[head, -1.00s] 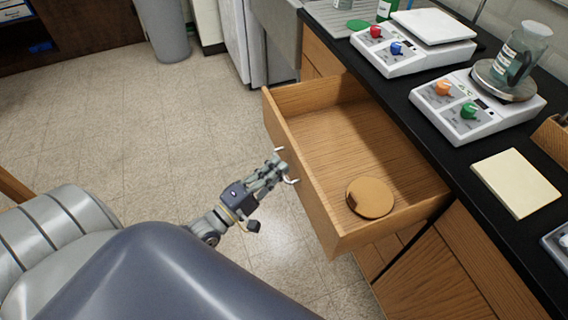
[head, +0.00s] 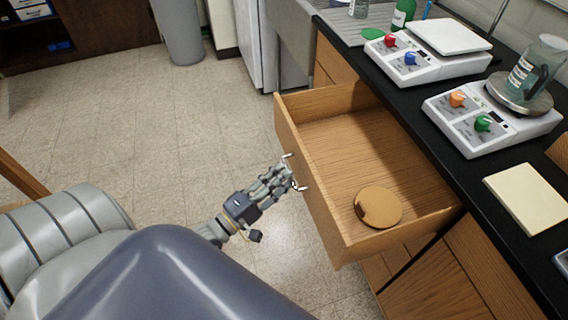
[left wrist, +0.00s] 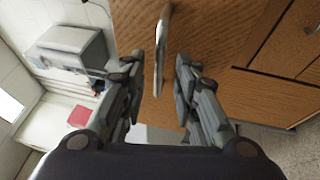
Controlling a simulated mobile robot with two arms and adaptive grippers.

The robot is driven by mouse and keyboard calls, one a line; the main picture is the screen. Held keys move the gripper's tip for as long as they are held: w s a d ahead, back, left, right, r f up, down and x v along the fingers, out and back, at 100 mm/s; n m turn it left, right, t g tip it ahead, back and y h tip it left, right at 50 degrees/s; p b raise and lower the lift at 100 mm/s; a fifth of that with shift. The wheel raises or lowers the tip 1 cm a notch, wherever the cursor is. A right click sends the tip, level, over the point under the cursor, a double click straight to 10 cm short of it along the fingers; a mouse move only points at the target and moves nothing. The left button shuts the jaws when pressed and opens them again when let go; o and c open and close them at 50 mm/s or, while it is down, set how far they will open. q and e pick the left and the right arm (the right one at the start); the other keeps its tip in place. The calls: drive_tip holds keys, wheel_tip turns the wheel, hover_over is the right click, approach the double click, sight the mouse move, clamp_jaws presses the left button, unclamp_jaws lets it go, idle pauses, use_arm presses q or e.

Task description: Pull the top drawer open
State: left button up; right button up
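The top drawer (head: 320,215) is a light wooden one, pulled well out of the counter, so its inside shows. Its metal bar handle (head: 301,188) is on the drawer front, partly hidden by my left gripper (head: 282,178). In the left wrist view the handle (left wrist: 162,45) stands between the two spread fingers of the left gripper (left wrist: 160,70), with gaps visible on both sides. The left gripper is open around the handle, not clamped on it. My right gripper is not in view.
A round tan disc (head: 378,207) lies in the drawer. The black countertop (head: 440,150) holds two white scales, a glass jar (head: 535,70) and a cream pad (head: 527,197). Closed wooden fronts are below. Tiled floor (head: 150,130) is clear left of the drawer.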

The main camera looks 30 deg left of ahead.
use_arm(q)
drive_tip(key=v, duration=1)
drive_tip(key=shift+s, duration=0.25)
drive_tip(key=shift+a+f, duration=0.1)
drive_tip(key=s+a+f+m+g+y, duration=0.15)
drive_tip(key=f+m+g, duration=0.3)
drive_tip(key=f, duration=0.95)
drive_tip(key=s+f+m+g+y, duration=0.25)
drive_tip(key=f+m+g, duration=0.2)
drive_tip(key=f, duration=0.95)
drive_tip(key=s+d+f+m+g, duration=0.4)
drive_tip(key=s+f, duration=0.5)
drive_tip(key=s, duration=0.2)
drive_tip(key=s+d+f+m+g+y, duration=0.1)
drive_tip(key=s+d+f+m+g, duration=0.3)
drive_tip(key=s+f, duration=0.5)
drive_tip(key=shift+s+d+m+g, duration=0.35)
drive_tip(key=shift+s+m+g, duration=0.35)
drive_tip(key=shift+s, duration=0.15)
